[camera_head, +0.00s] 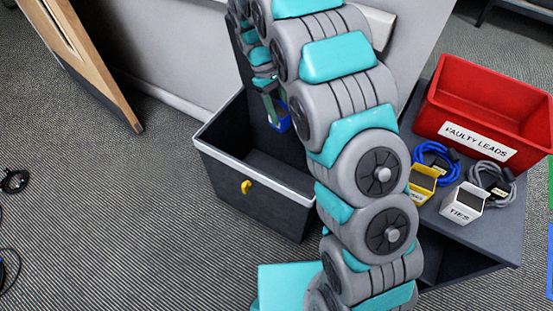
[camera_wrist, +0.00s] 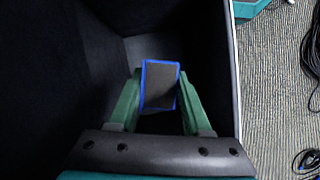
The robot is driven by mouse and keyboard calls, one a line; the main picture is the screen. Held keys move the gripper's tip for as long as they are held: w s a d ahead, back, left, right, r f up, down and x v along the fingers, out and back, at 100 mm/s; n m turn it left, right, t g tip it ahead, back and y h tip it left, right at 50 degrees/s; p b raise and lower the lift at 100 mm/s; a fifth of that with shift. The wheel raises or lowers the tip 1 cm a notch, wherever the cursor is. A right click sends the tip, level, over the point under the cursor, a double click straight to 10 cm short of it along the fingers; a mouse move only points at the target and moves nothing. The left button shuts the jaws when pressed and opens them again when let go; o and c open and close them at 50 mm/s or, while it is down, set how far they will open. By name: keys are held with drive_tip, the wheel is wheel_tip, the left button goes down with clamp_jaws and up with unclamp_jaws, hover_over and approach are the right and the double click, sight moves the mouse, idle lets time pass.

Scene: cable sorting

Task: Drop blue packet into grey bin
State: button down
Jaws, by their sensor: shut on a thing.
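The blue packet (camera_wrist: 160,86) shows in the wrist view as a dark rectangle with a blue rim, between my gripper's (camera_wrist: 161,100) two green fingers. My gripper is shut on it. In the head view a blue bit of the packet (camera_head: 281,125) shows below my gripper (camera_head: 270,103), partly hidden by my arm. The grey bin (camera_head: 265,199) is a dark, open box with a pale rim and a yellow tag on its front. The packet is held inside the bin's opening, with dark walls around it in the wrist view. Its height above the floor of the bin is unclear.
A grey table (camera_head: 470,232) at right carries a red bin (camera_head: 480,110) labelled FAULTY LEADS, a white TIES box (camera_head: 462,204), a yellow box (camera_head: 422,184), a blue cable (camera_head: 433,158) and a grey cable (camera_head: 491,182). Black cables (camera_head: 14,182) lie on the carpet at left.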

drive_tip(key=shift+f+b, duration=0.65)
drive_tip(key=shift+f, duration=2.3)
drive_tip(key=shift+c, duration=1.3)
unclamp_jaws()
drive_tip(key=shift+s+d+r+b, duration=0.1)
drive_tip(key=shift+s+r+b, duration=0.1)
drive_tip(key=shift+r, duration=0.7)
drive_tip(key=shift+s+r+b, duration=0.15)
drive_tip(key=shift+r, duration=0.75)
drive_tip(key=s+d+r+b, duration=0.1)
drive_tip(key=s+d, duration=0.2)
drive_tip(key=s, duration=1.2)
drive_tip(key=shift+r+b, duration=0.2)
drive_tip(key=shift+b, duration=0.1)
